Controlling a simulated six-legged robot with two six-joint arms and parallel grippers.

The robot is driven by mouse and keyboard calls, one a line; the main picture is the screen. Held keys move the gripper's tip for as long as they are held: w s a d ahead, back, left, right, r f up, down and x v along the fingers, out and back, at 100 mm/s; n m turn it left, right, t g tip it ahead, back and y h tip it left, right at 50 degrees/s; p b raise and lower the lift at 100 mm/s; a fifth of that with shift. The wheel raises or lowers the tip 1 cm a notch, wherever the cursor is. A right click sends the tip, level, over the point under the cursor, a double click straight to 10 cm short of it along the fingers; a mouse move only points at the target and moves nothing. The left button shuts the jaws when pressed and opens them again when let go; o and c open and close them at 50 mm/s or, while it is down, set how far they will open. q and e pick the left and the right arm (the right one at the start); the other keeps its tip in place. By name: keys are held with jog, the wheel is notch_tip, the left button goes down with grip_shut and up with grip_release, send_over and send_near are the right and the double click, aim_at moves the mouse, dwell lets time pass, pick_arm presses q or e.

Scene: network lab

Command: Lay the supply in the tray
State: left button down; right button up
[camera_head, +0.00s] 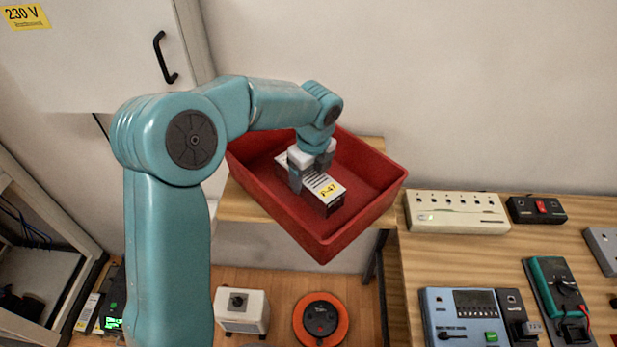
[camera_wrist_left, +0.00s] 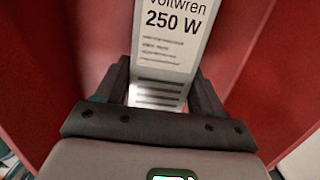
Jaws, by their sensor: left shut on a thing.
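The supply (camera_head: 328,192) is a box with a white printed top, a yellow label and dark sides. It is inside the red tray (camera_head: 373,216), low between its walls; I cannot tell whether it touches the floor of the tray. My left gripper (camera_head: 311,176) reaches down into the tray and is shut on the supply near its far end. In the left wrist view the supply (camera_wrist_left: 168,55) shows "250 W" between the two dark fingers (camera_wrist_left: 162,92), with red tray walls on both sides. My right gripper is not in view.
The tray rests on a wooden surface (camera_head: 238,207) against the wall. A wooden bench (camera_head: 480,262) at the right carries a beige strip box (camera_head: 455,212), a blue meter (camera_head: 465,315) and a green multimeter (camera_head: 560,295). A white cabinet (camera_head: 100,60) hangs at upper left.

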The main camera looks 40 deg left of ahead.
pick_arm(q)
jog(key=shift+r, duration=0.1)
jog(key=shift+w+r, duration=0.15)
jog(key=shift+r, duration=0.1)
notch_tip(320, 180, up, 19)
jog(key=p, duration=0.1)
jog(key=shift+r+p, duration=0.2)
jog(key=shift+p, duration=0.15)
